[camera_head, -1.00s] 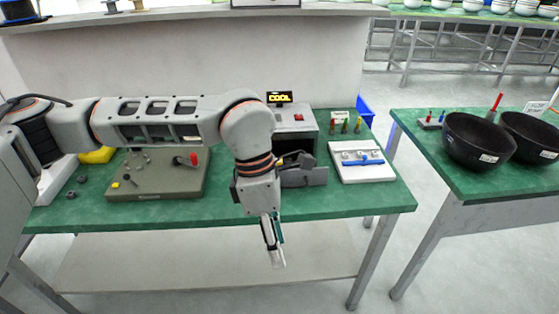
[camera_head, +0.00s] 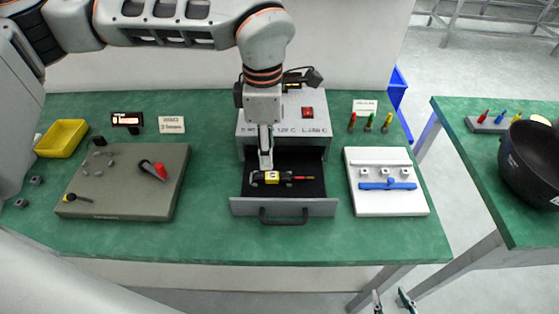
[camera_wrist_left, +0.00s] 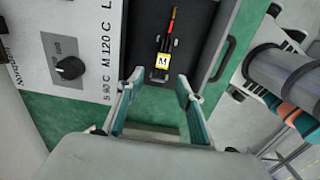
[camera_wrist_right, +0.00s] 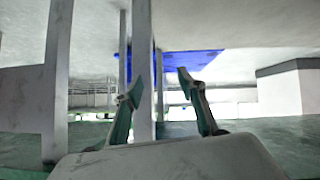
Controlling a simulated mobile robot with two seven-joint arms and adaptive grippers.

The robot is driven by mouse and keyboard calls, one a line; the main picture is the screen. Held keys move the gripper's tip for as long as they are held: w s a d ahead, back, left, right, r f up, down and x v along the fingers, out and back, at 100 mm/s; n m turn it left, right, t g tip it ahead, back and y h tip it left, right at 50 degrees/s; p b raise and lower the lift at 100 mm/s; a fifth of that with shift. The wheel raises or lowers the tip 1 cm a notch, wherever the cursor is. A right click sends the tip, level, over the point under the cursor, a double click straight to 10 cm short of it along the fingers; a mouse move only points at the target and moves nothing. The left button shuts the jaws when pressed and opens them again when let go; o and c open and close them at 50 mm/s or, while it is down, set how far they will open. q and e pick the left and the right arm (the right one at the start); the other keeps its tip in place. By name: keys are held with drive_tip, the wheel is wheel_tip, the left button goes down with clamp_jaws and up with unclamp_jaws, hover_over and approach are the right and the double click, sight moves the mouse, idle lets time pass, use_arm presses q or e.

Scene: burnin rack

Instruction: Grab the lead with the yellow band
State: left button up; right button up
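Three short upright pieces stand by a small sign at the table's back right: red (camera_head: 352,121), green (camera_head: 370,122) and yellow (camera_head: 387,122). I cannot make out bands on them. A black part with a yellow label marked M (camera_head: 271,178) and a red-tipped end lies in the open drawer; it also shows in the left wrist view (camera_wrist_left: 163,60). My left gripper (camera_head: 266,165) points down above this part; its fingers are open and empty in the left wrist view (camera_wrist_left: 160,84). My right gripper (camera_head: 391,297) is open and empty at the bottom edge, beyond the table's front.
The grey drawer (camera_head: 284,208) sticks out of the white box unit (camera_head: 285,123). A white fixture (camera_head: 385,204) with a blue bar lies right, a grey-green block (camera_head: 122,205) left. A yellow bin (camera_head: 62,138) is far left.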

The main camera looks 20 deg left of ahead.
sight(269, 175)
use_arm(q)
drive_tip(key=shift+s+f, duration=0.25)
drive_tip(key=shift+f, duration=1)
drive_tip(key=f, duration=0.5)
drive_tip(key=shift+w+d+b, duration=0.1)
drive_tip(key=shift+d+b, duration=0.1)
drive_tip(key=shift+b, duration=0.15)
clamp_jaws()
